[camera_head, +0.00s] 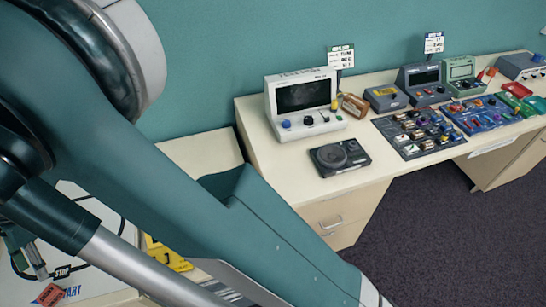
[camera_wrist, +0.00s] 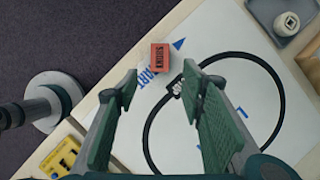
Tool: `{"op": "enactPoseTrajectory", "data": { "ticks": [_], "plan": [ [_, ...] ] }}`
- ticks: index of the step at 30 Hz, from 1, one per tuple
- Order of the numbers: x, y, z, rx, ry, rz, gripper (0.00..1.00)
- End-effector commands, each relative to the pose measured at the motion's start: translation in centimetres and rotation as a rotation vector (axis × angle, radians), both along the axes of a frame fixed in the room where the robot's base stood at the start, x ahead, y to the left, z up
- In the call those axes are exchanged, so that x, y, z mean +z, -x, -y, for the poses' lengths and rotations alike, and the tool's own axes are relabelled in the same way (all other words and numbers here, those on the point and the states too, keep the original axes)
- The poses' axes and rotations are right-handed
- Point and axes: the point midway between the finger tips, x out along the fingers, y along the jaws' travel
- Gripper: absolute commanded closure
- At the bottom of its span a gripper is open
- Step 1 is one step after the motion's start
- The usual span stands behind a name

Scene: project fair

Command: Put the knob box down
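The knob box is a small red-orange block with dark lettering (camera_wrist: 160,56), seen in the wrist view on the white board near the blue START lettering. It also shows at the lower left of the head view (camera_head: 50,294). My gripper (camera_wrist: 160,78) is open, with its two green fingers spread apart. The box lies just beyond the fingertips, roughly between their lines, and nothing is visible between the pads. In the head view my gripper (camera_head: 28,260) is at the left edge, partly cut off and behind my arm. Any contact under the box is hidden.
The white board (camera_wrist: 215,30) carries a black loop track and a STOP label. A yellow block (camera_wrist: 60,153) sits at lower left; a grey tray (camera_wrist: 258,10) holds a white item at upper right. Dark floor lies beyond the table edge. Consoles (camera_head: 300,100) stand on another desk.

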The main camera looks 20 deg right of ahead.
Motion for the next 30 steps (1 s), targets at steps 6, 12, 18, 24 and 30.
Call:
{"op": "enactPoseTrajectory", "data": {
  "ticks": [6,12,18,24,30],
  "plan": [
    [2.0,-1.9,2.4,0.01,-0.017,0.031,0.6],
    [5.3,-5.1,7.0,0.032,-0.047,0.094,0.6],
    [8.9,-8.2,12.7,0.064,-0.073,0.172,0.6],
    [12.2,-10.6,18.6,0.099,-0.09,0.253,0.6],
    [15.0,-12.3,24.6,0.135,-0.097,0.335,0.6]
  ]
}}
